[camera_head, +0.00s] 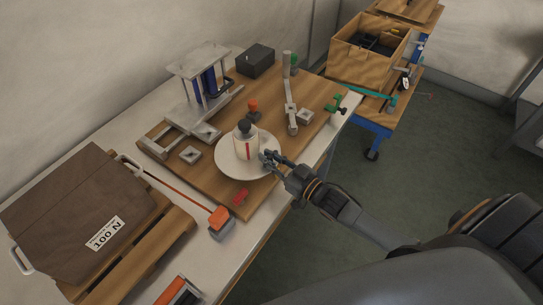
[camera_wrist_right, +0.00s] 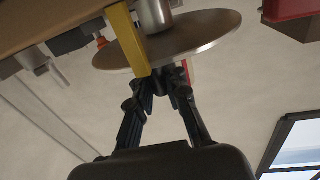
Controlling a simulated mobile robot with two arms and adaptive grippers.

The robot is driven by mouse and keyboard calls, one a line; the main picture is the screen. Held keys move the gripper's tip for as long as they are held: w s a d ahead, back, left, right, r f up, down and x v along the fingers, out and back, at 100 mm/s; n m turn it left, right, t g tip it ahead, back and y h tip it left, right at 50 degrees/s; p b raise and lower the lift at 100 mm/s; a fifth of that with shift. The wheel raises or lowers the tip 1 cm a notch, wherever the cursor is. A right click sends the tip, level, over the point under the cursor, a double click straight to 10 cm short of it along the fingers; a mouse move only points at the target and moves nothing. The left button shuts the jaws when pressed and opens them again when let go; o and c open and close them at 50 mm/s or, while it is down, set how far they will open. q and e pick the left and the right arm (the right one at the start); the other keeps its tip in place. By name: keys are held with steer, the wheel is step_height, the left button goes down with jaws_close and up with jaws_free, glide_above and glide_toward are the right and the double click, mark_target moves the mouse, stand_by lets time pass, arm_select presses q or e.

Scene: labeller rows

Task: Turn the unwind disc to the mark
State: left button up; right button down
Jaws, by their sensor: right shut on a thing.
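The unwind disc (camera_head: 262,172) is a pale round plate on the wooden board, and it shows edge-on in the right wrist view (camera_wrist_right: 205,38). A white bottle (camera_head: 246,149) with a dark cap and a red stripe stands upright on it. My right gripper (camera_head: 268,159) is at the disc's right side, beside the bottle, and is shut on the disc at its rim; its fingers come together there in the right wrist view (camera_wrist_right: 160,84). The exact contact is hidden. A red block (camera_head: 241,196) lies on the board in front of the disc. My left gripper is not in view.
A metal press frame (camera_head: 203,75) stands behind left of the disc. A lever fixture (camera_head: 290,108) and green clamp (camera_head: 337,104) are to the right. A yellow bar (camera_wrist_right: 128,40) crosses the wrist view.

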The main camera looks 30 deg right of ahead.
stand_by(0.3)
steer(key=c, duration=1.3)
jaws_free()
steer(key=shift+s+d, duration=0.15)
steer(key=v, duration=1.2)
